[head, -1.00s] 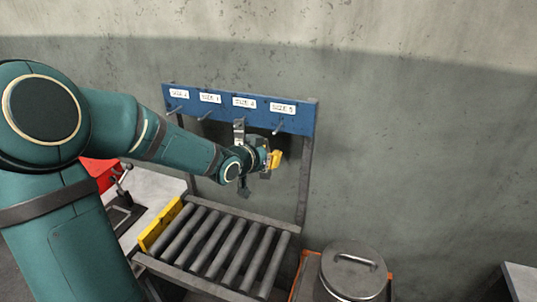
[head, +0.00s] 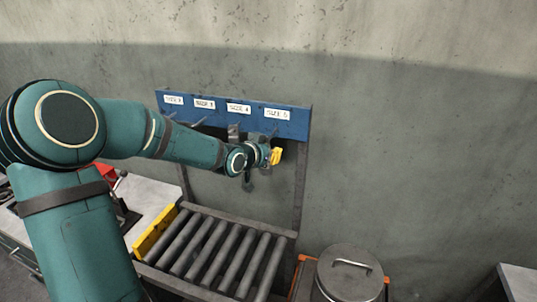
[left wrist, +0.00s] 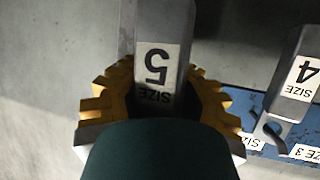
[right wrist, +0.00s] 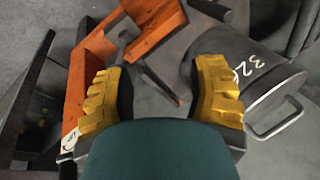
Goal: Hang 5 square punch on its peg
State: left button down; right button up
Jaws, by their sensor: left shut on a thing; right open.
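The size 5 square punch (left wrist: 162,50) is a grey metal block with a white "SIZE 5" label, seen upside down in the left wrist view. My left gripper (head: 276,156) is shut on it, with yellow fingers on both sides of it in the left wrist view. In the head view the gripper is in front of the blue peg board (head: 290,124), just below the SIZE 5 label (head: 277,114). The gripper hides most of the punch and the size 5 peg there. My right gripper (right wrist: 160,95) is open and empty in its wrist view.
A size 4 punch (left wrist: 296,80) hangs beside the held punch. A roller table (head: 215,250) stands below the board. A lidded metal container (head: 350,272) is at right. An orange frame (right wrist: 125,45) and a dark bar lie under my right gripper.

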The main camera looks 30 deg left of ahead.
pick_arm(q)
jog(key=w, duration=0.1)
jog(key=w+b, duration=0.1)
jog(key=w, duration=0.1)
jog(key=shift+w+a+f, duration=0.25)
jog(key=shift+w+a, duration=0.1)
jog(key=shift+a, duration=0.05)
dwell(0.9)
jog(key=c, duration=0.8)
grip_release()
